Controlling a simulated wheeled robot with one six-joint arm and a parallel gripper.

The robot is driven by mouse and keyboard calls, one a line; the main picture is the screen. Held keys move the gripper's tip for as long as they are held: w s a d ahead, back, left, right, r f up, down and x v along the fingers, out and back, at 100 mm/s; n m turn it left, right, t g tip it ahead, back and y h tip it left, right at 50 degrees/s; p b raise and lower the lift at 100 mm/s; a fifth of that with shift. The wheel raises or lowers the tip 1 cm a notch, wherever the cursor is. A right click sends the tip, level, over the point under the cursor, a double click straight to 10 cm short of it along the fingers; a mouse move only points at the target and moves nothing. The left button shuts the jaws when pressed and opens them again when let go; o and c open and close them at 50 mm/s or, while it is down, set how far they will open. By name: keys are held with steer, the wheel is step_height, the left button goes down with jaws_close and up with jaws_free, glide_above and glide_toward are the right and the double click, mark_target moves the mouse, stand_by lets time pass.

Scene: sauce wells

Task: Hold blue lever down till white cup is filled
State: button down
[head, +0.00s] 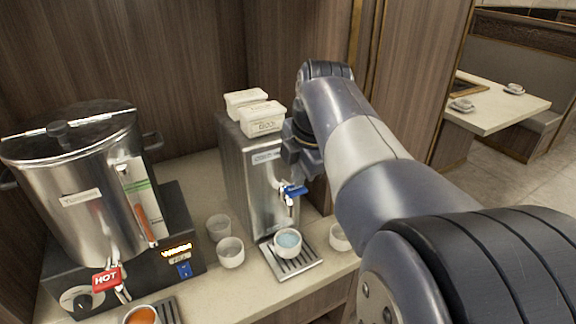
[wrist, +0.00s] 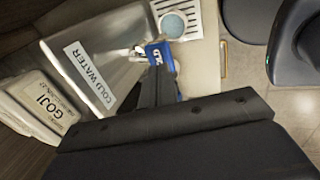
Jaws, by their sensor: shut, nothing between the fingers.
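The blue lever (head: 293,191) is on the tap of the steel cold water dispenser (head: 248,175). In the wrist view the lever (wrist: 160,57) lies right at the tips of my gripper (wrist: 160,75). My gripper (head: 303,165) is shut and empty, just above the lever in the head view; I cannot tell whether it presses on it. The white cup (head: 289,252) stands upright below the tap on a slatted drip tray (head: 312,262). Pale blue liquid shows in it, and also in the wrist view (wrist: 173,24). Its exact level is hard to tell.
Empty cups (head: 230,253) stand beside the drip tray. White labelled tubs (head: 262,118) sit on the dispenser.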

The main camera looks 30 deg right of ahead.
step_height(320, 180, up, 12)
steer(key=shift+s+f+p, duration=0.15)
steer(key=shift+s+p, duration=0.2)
steer(key=shift+p, duration=0.1)
steer(key=g, duration=0.2)
glide_above(296, 189)
steer(key=f, duration=0.9)
steer(key=shift+s, duration=0.2)
steer(key=shift+w+g+p, duration=0.2)
steer(key=shift+g+p, duration=0.25)
steer(key=shift+g, duration=0.05)
steer(key=shift+r, duration=2.85)
